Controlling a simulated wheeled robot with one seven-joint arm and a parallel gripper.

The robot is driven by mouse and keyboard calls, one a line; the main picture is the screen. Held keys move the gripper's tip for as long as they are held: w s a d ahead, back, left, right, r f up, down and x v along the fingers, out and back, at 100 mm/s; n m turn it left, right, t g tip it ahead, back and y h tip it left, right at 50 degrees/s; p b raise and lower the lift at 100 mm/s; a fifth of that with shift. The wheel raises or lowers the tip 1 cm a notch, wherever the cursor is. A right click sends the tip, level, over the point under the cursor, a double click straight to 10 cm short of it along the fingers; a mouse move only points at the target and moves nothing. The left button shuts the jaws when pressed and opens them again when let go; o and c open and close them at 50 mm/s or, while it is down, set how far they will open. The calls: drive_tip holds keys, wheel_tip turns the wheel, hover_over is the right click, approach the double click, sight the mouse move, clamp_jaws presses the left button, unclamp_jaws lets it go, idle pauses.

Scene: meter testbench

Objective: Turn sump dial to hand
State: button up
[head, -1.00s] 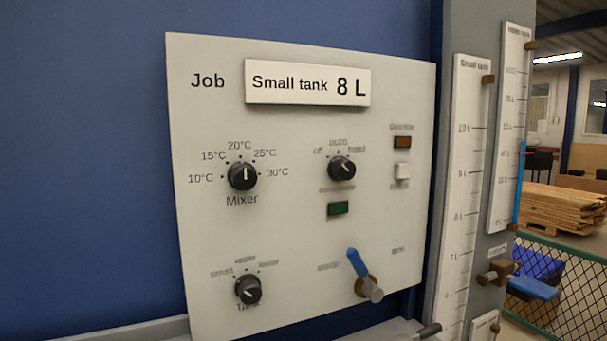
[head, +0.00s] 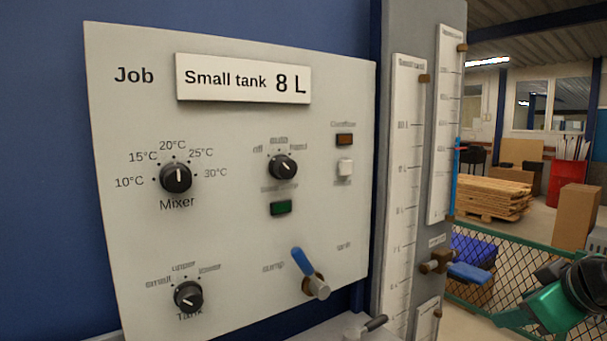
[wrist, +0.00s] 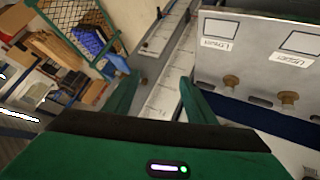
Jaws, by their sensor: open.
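The off/auto/hand dial (head: 283,167) is a round black knob on the white panel (head: 230,235), right of the mixer dial. Its labels are blurred, and I cannot read its pointer setting for certain. My green gripper (wrist: 158,92) is open and empty in the wrist view, its fingers spread apart. Part of my arm's green end shows at the lower right of the head view, well right of the panel and apart from the dial. The dial does not show in the wrist view.
The mixer dial (head: 176,178), tank dial (head: 188,296), green button (head: 281,208) and blue-handled lever (head: 308,268) surround the dial. Tall scales (head: 403,190) stand right of the panel. A mesh fence (head: 500,290) is farther right. The wrist view shows brass knobs (wrist: 231,82) on another panel.

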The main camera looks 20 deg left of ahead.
drive_tip(key=w+a+r+n+t+y, duration=0.1)
drive_tip(key=a+r+n+y, duration=0.15)
drive_tip(key=a+r, duration=0.4)
drive_tip(key=w+a+r+n+t+y, duration=0.1)
drive_tip(key=a+r+n+y, duration=0.2)
drive_tip(key=a, duration=0.7)
drive_tip(key=n+y, duration=0.7)
drive_tip(key=n, duration=0.1)
approach(290, 169)
drive_tip(key=shift+t+h, duration=0.25)
drive_tip(key=shift+t, duration=0.05)
drive_tip(key=x, duration=0.9)
drive_tip(key=shift+a+f, duration=0.1)
drive_tip(key=shift+a, duration=0.2)
drive_tip(key=shift+s, duration=0.1)
drive_tip(key=c, duration=1)
drive_tip(key=shift+d, duration=0.2)
drive_tip(key=shift+c, duration=0.2)
drive_tip(key=shift+a, duration=0.1)
